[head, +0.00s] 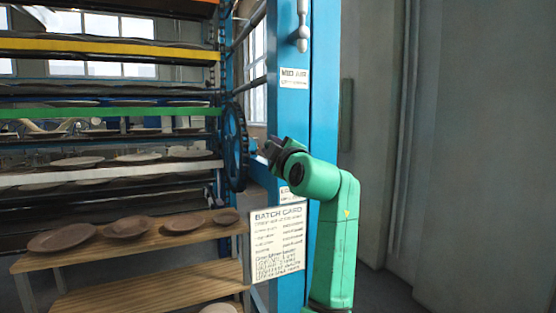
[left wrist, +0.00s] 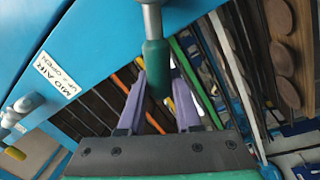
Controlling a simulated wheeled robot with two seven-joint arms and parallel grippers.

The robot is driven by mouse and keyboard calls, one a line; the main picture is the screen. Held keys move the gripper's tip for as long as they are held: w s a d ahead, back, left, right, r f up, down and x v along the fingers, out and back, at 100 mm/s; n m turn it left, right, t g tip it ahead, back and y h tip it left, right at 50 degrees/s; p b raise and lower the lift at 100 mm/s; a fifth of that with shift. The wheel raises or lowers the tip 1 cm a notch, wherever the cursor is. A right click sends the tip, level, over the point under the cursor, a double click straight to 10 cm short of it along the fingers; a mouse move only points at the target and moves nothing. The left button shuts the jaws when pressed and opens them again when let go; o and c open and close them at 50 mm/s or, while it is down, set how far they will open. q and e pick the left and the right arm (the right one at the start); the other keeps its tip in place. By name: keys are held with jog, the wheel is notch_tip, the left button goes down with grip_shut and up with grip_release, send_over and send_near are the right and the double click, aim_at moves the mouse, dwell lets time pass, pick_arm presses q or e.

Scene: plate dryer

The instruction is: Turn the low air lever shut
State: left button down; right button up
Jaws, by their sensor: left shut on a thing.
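My left gripper (head: 275,150) is at the front of the blue post (head: 318,120), just above a partly hidden white label (head: 289,195). In the left wrist view its two purple fingers (left wrist: 157,78) stand on either side of a lever with a metal shank and a dark green grip, the low air lever (left wrist: 155,55). They are shut on that grip. In the head view the gripper hides this lever, so its angle to the post cannot be told there. My right gripper is in neither view.
A mid air label (head: 294,78) and a metal lever (head: 302,28) are higher on the post. A batch card (head: 277,243) hangs below my gripper. A blue wheel (head: 235,147) and racks of plates are on the left. A grey wall (head: 470,150) fills the right.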

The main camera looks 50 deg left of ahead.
pick_arm(q)
jog(key=shift+s+a+f+n+g+y+b, duration=0.1)
jog(key=shift+s+f+n+g+y+b, duration=0.1)
jog(key=shift+f+n+b, duration=0.75)
jog(key=shift+s+f+n+g+y+b, duration=0.1)
jog(key=shift+s+f+n+g+b, duration=0.1)
jog(key=shift+f+n+b, duration=0.65)
jog(key=shift+s+a+f+n+g+y+b, duration=0.15)
jog(key=shift+f+n+b, duration=0.4)
jog(key=shift+n+b, duration=0.75)
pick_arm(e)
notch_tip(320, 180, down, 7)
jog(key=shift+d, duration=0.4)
pick_arm(q)
jog(key=shift+d+g, duration=0.1)
jog(key=shift+g, duration=0.15)
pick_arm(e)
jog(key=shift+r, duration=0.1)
pick_arm(q)
jog(key=c, duration=0.6)
grip_release()
